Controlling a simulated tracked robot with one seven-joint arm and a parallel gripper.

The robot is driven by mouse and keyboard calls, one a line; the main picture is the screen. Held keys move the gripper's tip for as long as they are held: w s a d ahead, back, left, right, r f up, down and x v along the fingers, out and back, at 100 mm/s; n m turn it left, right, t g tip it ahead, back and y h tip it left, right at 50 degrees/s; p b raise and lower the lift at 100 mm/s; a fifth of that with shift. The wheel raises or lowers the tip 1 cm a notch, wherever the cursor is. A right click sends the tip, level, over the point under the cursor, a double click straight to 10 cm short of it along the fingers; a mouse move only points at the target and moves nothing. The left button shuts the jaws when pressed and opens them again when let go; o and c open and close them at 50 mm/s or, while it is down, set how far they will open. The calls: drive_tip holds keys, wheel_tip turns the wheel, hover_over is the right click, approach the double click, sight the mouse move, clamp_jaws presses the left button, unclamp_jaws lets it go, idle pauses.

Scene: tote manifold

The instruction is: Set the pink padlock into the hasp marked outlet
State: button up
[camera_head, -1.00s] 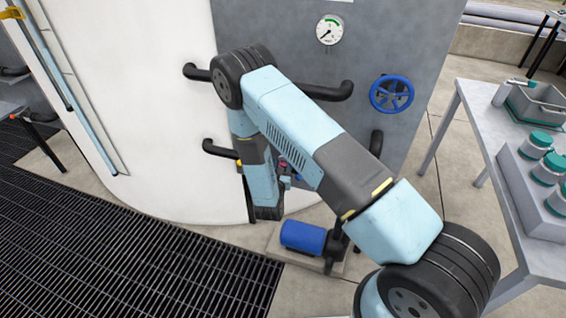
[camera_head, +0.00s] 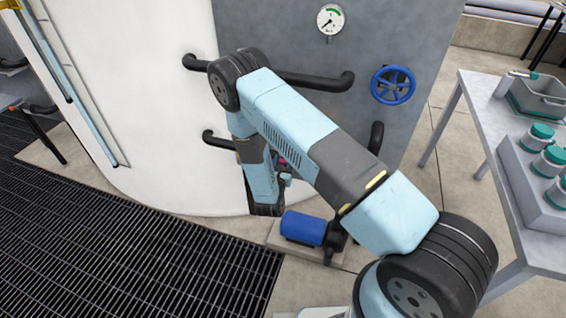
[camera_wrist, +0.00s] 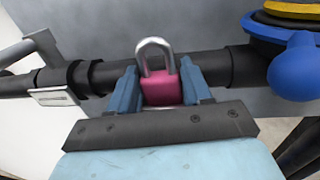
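In the wrist view the pink padlock (camera_wrist: 161,88) sits upright between the two blue fingers of my gripper (camera_wrist: 162,86). The fingers press on both sides of its body, and its silver shackle stands up above them, in front of a dark pipe (camera_wrist: 222,66). In the head view my arm hides most of the gripper; only a bit of pink from the padlock (camera_head: 282,160) shows. A pale plate (camera_wrist: 53,96) hangs at the pipe on the left of the wrist view; I cannot read any marking. I cannot make out the outlet hasp for certain.
A blue valve part (camera_wrist: 294,68) with a yellow ring is close on the right in the wrist view. The head view shows a blue handwheel (camera_head: 392,85), a gauge (camera_head: 330,20), a blue motor (camera_head: 303,228) below my arm, and a table (camera_head: 485,125) at right.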

drive_tip(key=o, duration=0.5)
drive_tip(key=v, duration=1.3)
drive_tip(key=shift+s+a, duration=0.1)
drive_tip(key=shift+s, duration=0.25)
